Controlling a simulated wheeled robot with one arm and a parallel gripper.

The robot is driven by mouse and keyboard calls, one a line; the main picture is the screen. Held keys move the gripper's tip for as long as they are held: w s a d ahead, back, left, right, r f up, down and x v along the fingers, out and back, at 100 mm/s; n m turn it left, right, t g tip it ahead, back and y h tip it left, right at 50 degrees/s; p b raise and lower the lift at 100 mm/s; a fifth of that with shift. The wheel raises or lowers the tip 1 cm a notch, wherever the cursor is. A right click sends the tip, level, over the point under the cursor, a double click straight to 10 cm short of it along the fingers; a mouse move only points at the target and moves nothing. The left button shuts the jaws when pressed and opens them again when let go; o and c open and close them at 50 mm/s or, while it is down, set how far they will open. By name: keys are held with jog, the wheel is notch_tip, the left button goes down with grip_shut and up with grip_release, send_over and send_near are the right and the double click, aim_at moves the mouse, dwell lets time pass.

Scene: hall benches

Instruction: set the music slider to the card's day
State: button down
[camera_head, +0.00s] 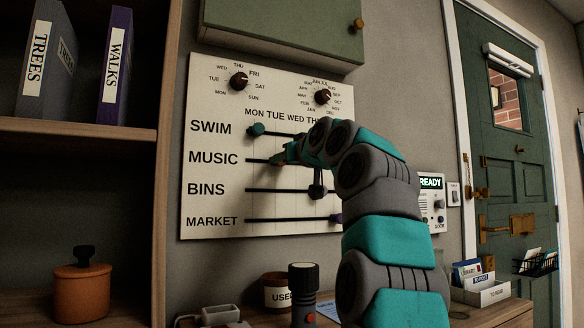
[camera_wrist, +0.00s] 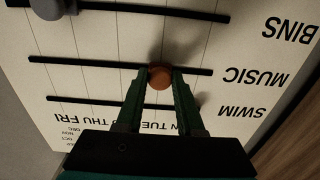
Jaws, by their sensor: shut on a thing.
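A white board (camera_head: 215,110) on the wall carries labelled slider tracks under day names. The music slider's orange knob (camera_wrist: 159,77) is on the MUSIC track (camera_wrist: 100,63), and my gripper (camera_wrist: 160,85) is shut on it, one finger on each side. In the head view my gripper (camera_head: 284,157) hides most of the knob, which sits about under TUE; the exact column is unclear. A blue printed card (camera_head: 350,288) lies on the bench, partly behind my arm. Its text is too small to read, and I cannot tell whether it is the task's card.
The teal SWIM knob (camera_head: 256,129) is close above, near MON. The BINS knob (camera_head: 317,190) and purple MARKET knob (camera_head: 337,218) are further right. Two dials (camera_head: 239,81) are above the tracks. A shelf (camera_head: 80,128) with binders stands left; a green door (camera_head: 510,165) is right.

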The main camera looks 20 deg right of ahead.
jog(key=shift+r, duration=0.15)
jog(key=c, duration=0.5)
grip_release()
jog(key=shift+s, duration=0.1)
jog(key=shift+s+d+b, duration=0.1)
jog(key=shift+s+b, duration=0.9)
jog(key=shift+s, duration=2.85)
